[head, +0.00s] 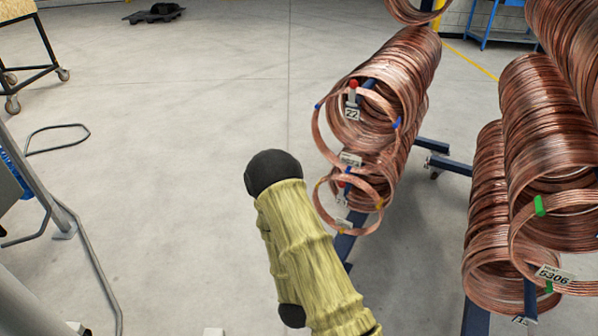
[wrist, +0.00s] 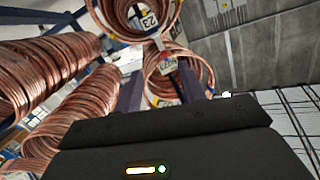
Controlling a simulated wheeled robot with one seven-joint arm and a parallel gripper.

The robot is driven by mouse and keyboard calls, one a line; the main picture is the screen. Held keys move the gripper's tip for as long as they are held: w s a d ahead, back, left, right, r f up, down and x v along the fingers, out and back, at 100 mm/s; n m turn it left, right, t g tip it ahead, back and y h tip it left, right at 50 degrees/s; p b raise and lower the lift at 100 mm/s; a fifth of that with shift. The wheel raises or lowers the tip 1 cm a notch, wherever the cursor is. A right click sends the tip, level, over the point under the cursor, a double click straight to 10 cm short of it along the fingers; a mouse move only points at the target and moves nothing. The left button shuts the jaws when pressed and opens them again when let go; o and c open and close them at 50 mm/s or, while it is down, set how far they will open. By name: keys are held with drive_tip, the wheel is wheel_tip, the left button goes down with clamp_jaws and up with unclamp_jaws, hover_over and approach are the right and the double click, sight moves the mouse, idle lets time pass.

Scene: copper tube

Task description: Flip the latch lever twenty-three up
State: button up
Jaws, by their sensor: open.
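The number 23 tag (wrist: 150,20) shows at the top of the wrist view, inside a copper coil (wrist: 178,20). The latch lever at that tag cannot be made out clearly there. In the head view, a small red-tipped lever (head: 347,184) is at the lower coil (head: 371,190), with a tag under it too small to read surely. My gripper (wrist: 165,125) shows as a dark body across the bottom of the wrist view, apart from the coils.
Above the lower coil, a red-tipped lever (head: 353,84) with tag 22 (head: 352,114) sits at a larger coil. More copper coils (head: 545,120) hang on the right, close to a blue rack leg (head: 450,164). The floor (head: 190,120) to the left is mostly clear. A wheeled cart (head: 28,50) stands far left.

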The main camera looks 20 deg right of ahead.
drive_tip(key=a+r+n+g+y+p, duration=0.1)
drive_tip(key=a+r+g+y+p, duration=0.1)
drive_tip(key=r+p, duration=0.7)
drive_tip(key=a+r+n+g+y+p, duration=0.2)
drive_tip(key=r+y+p, duration=0.3)
drive_tip(key=r+p, duration=0.5)
wheel_tip(320, 180, up, 4)
drive_tip(key=shift+w+a+f+g+p, duration=0.15)
drive_tip(key=shift+w+a+g+p, duration=0.15)
drive_tip(key=shift+a+g, duration=0.5)
drive_tip(key=shift+a, duration=0.15)
drive_tip(key=s+a+r+n+g+y, duration=0.1)
drive_tip(key=s+r+n+g, duration=0.25)
drive_tip(key=s, duration=0.35)
drive_tip(key=s+a+r+n+g+y, duration=0.1)
drive_tip(key=s+r+n+g+y, duration=0.15)
drive_tip(key=s+r, duration=0.35)
drive_tip(key=w+p+v, duration=0.2)
drive_tip(key=p+v, duration=0.7)
drive_tip(key=p, duration=0.1)
drive_tip(key=w+a+r+p+v, duration=0.1)
drive_tip(key=w+p+v, duration=0.1)
drive_tip(key=p+v, duration=0.7)
drive_tip(key=shift+s+d+r+n+h+p, duration=0.15)
drive_tip(key=shift+s+r+n+h+p, duration=0.15)
drive_tip(key=shift+s+p, duration=0.25)
